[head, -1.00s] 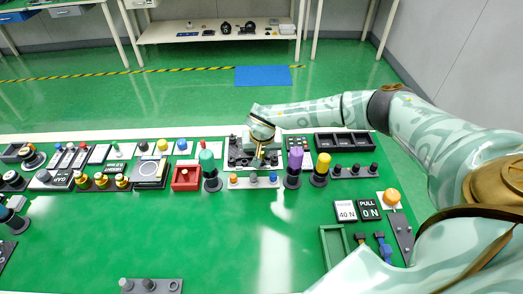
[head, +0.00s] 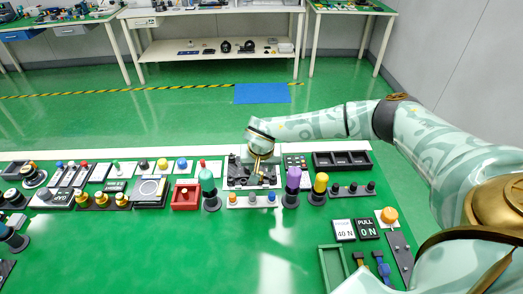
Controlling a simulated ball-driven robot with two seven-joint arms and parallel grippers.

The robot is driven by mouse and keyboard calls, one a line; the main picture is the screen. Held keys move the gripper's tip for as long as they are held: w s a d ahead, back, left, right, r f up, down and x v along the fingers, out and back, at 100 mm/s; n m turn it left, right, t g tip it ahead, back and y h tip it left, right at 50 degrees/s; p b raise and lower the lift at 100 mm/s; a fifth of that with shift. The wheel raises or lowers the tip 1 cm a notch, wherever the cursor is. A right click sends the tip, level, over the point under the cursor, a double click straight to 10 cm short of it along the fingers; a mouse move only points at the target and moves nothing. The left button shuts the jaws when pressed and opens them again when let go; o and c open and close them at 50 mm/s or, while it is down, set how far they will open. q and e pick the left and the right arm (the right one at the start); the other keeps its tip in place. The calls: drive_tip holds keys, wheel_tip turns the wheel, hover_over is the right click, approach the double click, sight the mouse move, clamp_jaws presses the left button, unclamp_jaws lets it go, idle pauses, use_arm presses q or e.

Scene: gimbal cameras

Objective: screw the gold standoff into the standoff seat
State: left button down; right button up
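My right arm reaches in from the right, and its gripper (head: 257,172) points down over a dark fixture plate (head: 236,181) at the back middle of the table. A small gold-coloured piece shows at the fingertips, but I cannot tell whether it is the gold standoff or part of the gripper. The standoff seat cannot be made out; the wrist and fingers cover part of the plate. Whether the fingers are open or shut is too small to tell. My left gripper is not in view.
A red tray (head: 186,196) and a teal-topped post (head: 207,190) stand left of the plate. A strip with coloured knobs (head: 253,199) lies in front. Purple (head: 292,182) and yellow (head: 320,186) posts stand to the right. The green table middle (head: 190,250) is clear.

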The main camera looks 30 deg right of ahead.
drive_tip(key=p+v, duration=0.2)
drive_tip(key=v, duration=0.9)
drive_tip(key=shift+r+p, duration=0.15)
drive_tip(key=shift+p, duration=0.15)
drive_tip(key=shift+s+a, duration=0.1)
